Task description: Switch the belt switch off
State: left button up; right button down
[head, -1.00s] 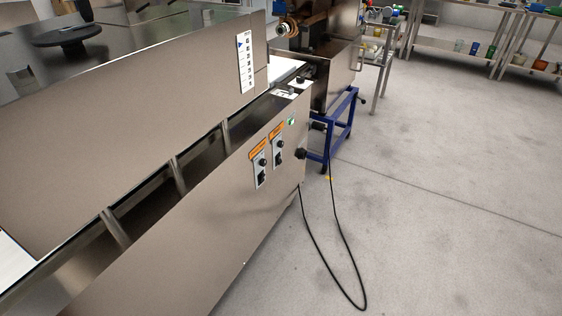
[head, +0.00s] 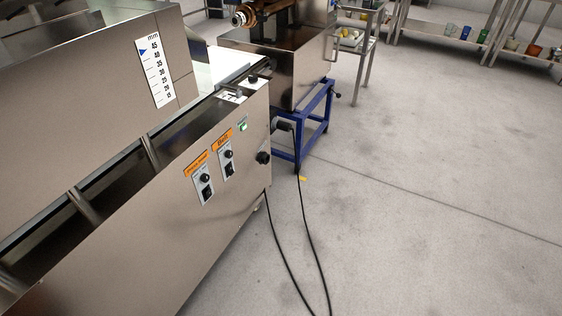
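The belt switch is a black rocker on the right-hand control plate (head: 226,163), under an orange label that reads "Belt" (head: 221,138). It is on the side panel of the steel dough machine (head: 150,225). A round black knob sits above the rocker. Whether the rocker is on or off is too small to tell. A green indicator (head: 243,127) to the upper right looks lit. Neither of my grippers is in view.
A similar plate (head: 203,186) with an orange label, knob and rocker is just left. A black round knob (head: 263,157) is near the panel's right edge. A black cable (head: 305,225) lies on the floor. A blue-framed machine (head: 300,125) stands behind. The floor at right is clear.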

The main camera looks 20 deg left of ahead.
aim_at(230, 170)
jog(key=i, duration=0.65)
jog(key=u, duration=0.75)
jog(key=i, duration=0.65)
jog(key=u, duration=0.65)
